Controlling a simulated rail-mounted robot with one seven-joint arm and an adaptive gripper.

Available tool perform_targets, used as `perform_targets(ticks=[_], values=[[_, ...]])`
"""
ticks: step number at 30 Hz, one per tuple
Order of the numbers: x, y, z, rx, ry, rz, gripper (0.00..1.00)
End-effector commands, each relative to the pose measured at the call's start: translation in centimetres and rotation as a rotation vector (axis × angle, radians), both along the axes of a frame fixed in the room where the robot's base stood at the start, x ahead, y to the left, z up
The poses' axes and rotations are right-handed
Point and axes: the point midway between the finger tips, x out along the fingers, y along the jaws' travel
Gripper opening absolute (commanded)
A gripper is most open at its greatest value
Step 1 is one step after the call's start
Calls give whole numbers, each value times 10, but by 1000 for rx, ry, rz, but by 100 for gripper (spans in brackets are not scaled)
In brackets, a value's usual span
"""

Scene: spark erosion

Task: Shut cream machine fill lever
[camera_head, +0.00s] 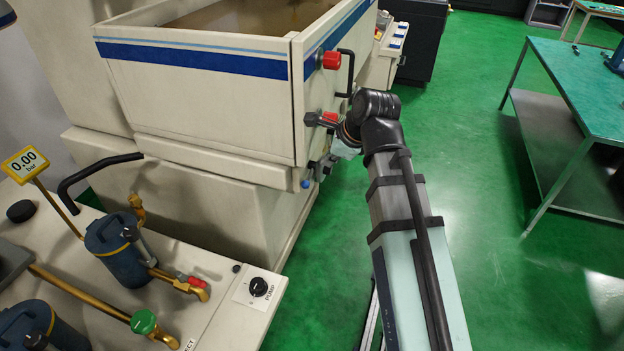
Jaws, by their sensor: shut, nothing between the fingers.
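The cream machine (200,110) has a blue stripe and an open tank on top. On its right side face are an upper red fitting (331,60), beside a black bar handle (349,68), and a lower red fitting (329,116) with a dark knobbed part (315,119) at its left. I cannot tell for sure which part is the fill lever. My arm reaches up from the bottom right and bends left at the wrist toward the lower fitting. My gripper (338,145) is close to that side face, shut and largely hidden by my wrist. Contact cannot be made out.
A cream bench (225,275) at the lower left carries blue canisters (110,243), brass pipes, a gauge reading 0.00 bar (25,163) and a pump knob (258,287). A green-topped table (580,90) stands at the right. Green floor (470,130) between it and the machine is clear.

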Motion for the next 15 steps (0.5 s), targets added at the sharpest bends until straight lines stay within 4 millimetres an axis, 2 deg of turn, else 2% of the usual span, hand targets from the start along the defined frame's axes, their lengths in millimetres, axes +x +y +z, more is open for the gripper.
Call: perform_targets(ticks=[6, 15], values=[[-1, 0, -1, 39, 41, -86, 0], [-1, 0, -1, 40, 44, -93, 0]])
